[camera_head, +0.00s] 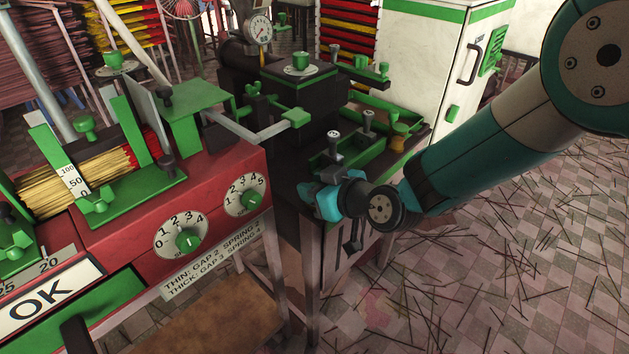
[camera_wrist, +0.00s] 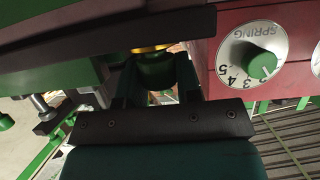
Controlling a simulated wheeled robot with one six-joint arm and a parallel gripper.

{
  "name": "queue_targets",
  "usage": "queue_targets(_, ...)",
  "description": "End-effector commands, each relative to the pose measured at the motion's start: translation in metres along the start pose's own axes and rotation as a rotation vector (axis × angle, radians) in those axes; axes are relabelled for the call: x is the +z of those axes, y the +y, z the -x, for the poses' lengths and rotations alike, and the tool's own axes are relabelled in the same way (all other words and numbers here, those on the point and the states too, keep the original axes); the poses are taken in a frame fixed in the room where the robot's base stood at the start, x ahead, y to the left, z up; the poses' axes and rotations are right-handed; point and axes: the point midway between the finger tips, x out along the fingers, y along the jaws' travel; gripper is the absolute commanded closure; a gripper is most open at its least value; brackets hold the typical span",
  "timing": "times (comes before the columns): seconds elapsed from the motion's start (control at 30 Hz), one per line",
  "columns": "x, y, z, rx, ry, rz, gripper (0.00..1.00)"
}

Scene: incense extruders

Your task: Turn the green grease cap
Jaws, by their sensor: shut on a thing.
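A green round cap (camera_wrist: 155,72), with a thin yellow band at its far side, sits between the two dark fingers of my gripper (camera_wrist: 156,84) in the wrist view. It looks like the grease cap. My gripper is shut on it. In the head view my gripper (camera_head: 322,192) is at the front side of the dark machine (camera_head: 290,150), just right of the red panel. The held cap is hidden there behind the gripper. Whether the cap is turned cannot be told.
The red panel (camera_head: 225,200) with green dials is close on the left; its spring dial also shows in the wrist view (camera_wrist: 250,55). A green tray (camera_head: 380,105) and a brass-and-green fitting (camera_head: 402,126) are behind my gripper. The tiled floor (camera_head: 510,260) has scattered sticks.

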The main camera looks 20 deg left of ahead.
Motion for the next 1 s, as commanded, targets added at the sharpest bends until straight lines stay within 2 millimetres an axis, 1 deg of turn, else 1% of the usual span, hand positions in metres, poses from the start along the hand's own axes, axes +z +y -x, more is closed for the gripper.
queue_targets(0.03, -0.004, -0.004, 0.002, 0.029, -0.001, -0.011, 0.92)
queue_targets(0.13, -0.005, -0.004, 0.001, 0.106, 0.001, -0.041, 0.92)
queue_targets(0.7, 0.006, -0.005, -0.005, 0.568, 0.006, -0.236, 0.92)
queue_targets(1.0, 0.003, -0.003, -0.004, 0.818, 0.005, -0.344, 0.92)
